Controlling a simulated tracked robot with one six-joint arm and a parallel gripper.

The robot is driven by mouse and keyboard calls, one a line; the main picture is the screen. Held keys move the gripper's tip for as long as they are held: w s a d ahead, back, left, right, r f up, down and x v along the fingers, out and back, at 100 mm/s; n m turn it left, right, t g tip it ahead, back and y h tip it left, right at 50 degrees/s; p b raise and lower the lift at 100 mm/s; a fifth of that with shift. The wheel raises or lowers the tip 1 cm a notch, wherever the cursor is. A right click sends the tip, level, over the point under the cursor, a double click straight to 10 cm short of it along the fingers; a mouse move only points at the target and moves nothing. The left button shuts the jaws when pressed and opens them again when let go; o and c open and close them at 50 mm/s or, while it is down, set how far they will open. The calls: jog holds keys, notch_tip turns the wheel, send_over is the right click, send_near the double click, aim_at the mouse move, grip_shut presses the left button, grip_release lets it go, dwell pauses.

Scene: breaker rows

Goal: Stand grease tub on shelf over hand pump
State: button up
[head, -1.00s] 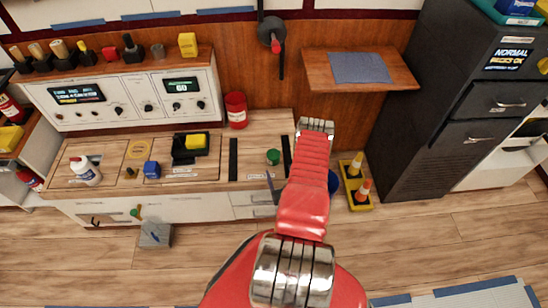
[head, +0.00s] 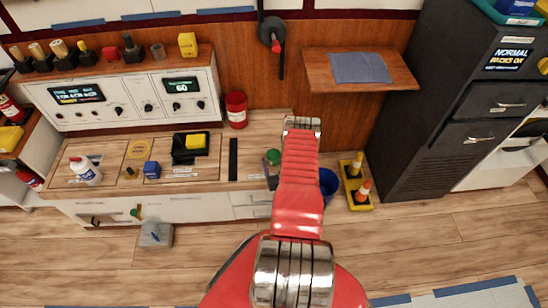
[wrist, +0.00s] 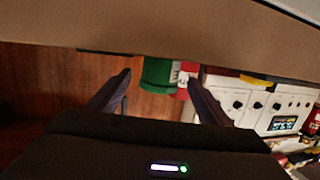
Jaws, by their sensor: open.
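The green tub, likely the grease tub (head: 273,157), stands upright on the right part of the bench. In the wrist view, which is roughly upside down, the green tub (wrist: 157,74) with its pale label shows between the fingertips. My gripper (wrist: 160,80) is open, with a finger on either side of the tub's outline; contact cannot be told. In the head view my arm hides most of the gripper. The wooden wall shelf (head: 405,76) is at upper right with a grey mat (head: 360,68) on it. A black wall fitting with a red tip (head: 271,38), possibly the hand pump, hangs left of it.
A red can (head: 236,110) stands on the bench behind and left of the tub. A black tray with a yellow block (head: 194,142) is further left. A blue bucket (head: 328,184) and a yellow stand with cones (head: 356,184) are on the floor. A dark cabinet (head: 440,120) stands right.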

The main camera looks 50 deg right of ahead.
aim_at(273, 156)
jog(key=shift+x, duration=1.8)
jog(key=shift+c, duration=0.6)
jog(key=shift+r, duration=0.1)
jog(key=c, duration=1.4)
jog(key=shift+o, duration=0.2)
jog(key=shift+r, duration=5)
